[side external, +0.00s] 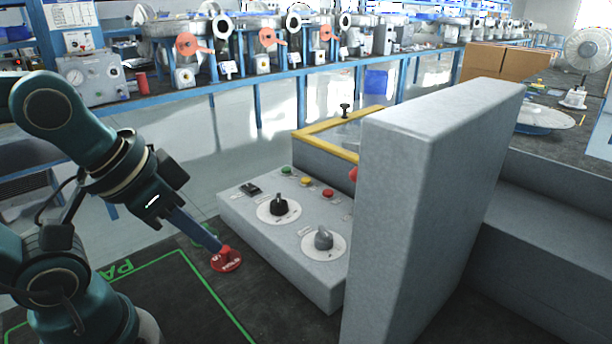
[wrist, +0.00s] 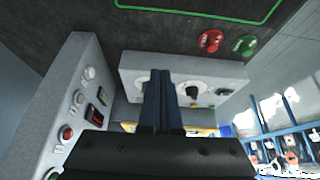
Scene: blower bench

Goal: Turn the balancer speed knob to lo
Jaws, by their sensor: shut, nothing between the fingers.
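A low grey control box (side external: 270,245) stands on the dark bench. It carries a black knob (side external: 279,207) and a grey knob (side external: 323,240), each on a round white dial. The labels are too small to read, so I cannot tell which one is the balancer speed knob or its setting. In the wrist view the black knob (wrist: 193,91) shows just right of my fingers, which hide part of the box. My gripper (side external: 218,247) is shut and empty, left of the box and apart from both knobs. The shut fingers also show in the wrist view (wrist: 161,73).
A tall grey panel (side external: 425,200) rises right of the box; its face with several buttons and knobs shows in the wrist view (wrist: 70,115). A red disc (side external: 228,262) and a green disc (wrist: 245,46) lie beside the box. A yellow-edged bin (side external: 320,128) stands behind.

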